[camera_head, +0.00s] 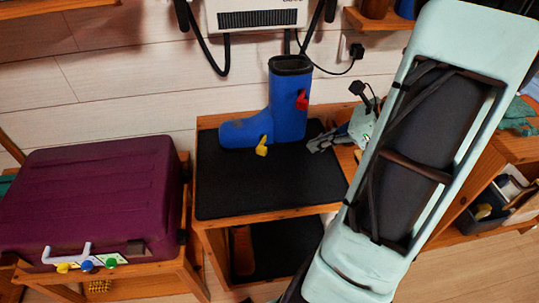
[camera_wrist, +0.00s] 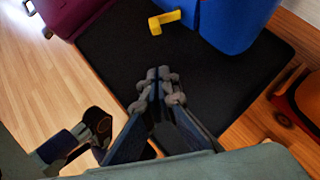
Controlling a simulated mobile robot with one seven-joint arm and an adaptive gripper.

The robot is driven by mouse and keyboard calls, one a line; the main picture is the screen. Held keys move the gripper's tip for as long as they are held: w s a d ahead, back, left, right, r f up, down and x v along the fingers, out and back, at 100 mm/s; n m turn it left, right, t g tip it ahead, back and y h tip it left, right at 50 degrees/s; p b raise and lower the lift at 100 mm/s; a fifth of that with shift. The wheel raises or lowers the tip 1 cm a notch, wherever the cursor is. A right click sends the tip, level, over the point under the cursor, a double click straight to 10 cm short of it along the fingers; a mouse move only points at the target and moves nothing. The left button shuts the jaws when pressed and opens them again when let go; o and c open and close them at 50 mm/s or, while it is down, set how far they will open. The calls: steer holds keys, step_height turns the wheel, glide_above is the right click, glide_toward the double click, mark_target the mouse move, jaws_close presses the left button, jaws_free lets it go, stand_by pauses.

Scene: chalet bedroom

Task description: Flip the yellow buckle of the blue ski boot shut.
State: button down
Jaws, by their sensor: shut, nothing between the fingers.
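The blue ski boot (camera_head: 285,105) stands upright on a black mat (camera_head: 225,190) on a wooden bench, its toe to the left. Its yellow buckle (camera_head: 262,146) sticks out from the lower front side of the boot. A red buckle (camera_head: 302,100) sits higher on the shaft. In the wrist view the yellow buckle (camera_wrist: 163,22) juts left from the blue boot (camera_wrist: 235,20) over the mat. My gripper (camera_head: 318,145) is to the right of the boot in the head view. In the wrist view my gripper (camera_wrist: 158,75) is shut and empty, apart from the buckle.
A purple case (camera_head: 95,195) with a white handle and coloured knobs stands on a wooden stand at left. A white heater (camera_head: 255,15) with black hoses hangs behind the boot. A bin (camera_head: 490,210) is at right. The mat's front is clear.

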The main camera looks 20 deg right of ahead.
mark_target(266, 154)
steer(key=shift+w, duration=0.1)
stand_by(0.3)
steer(key=b+x, duration=0.3)
steer(key=x, duration=0.7)
steer(key=shift+w+a+f+b, duration=0.15)
steer(key=shift+f+b, duration=0.05)
steer(key=shift+b, duration=0.1)
steer(key=shift+w+a+r, duration=0.2)
steer(key=shift+w+a, duration=0.55)
steer(key=shift+w, duration=0.1)
steer(key=shift+w+a, duration=0.4)
steer(key=shift+w, duration=0.1)
